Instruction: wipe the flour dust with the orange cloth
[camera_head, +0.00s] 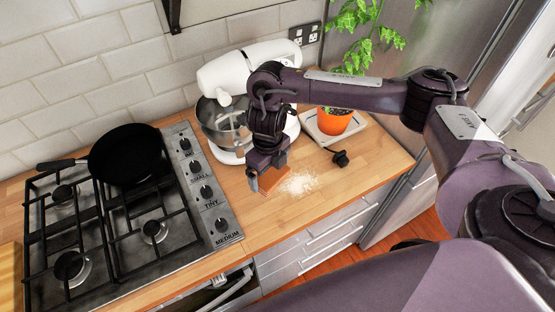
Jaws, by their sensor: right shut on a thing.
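The flour dust (298,184) is a white, scattered patch on the wooden counter, right of my right gripper. My right gripper (262,178) points down at the counter and is shut on the orange cloth (271,181). The cloth is at the left edge of the flour patch, low at the counter; whether it touches the surface is hard to tell. The gripper hides part of the cloth. My left gripper does not show.
A white stand mixer (232,70) with a steel bowl stands behind my right gripper. An orange plant pot (335,121) sits on a pale tray to the right, with a small black object (341,158) before it. A gas hob (120,215) with a black pan (125,153) lies left.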

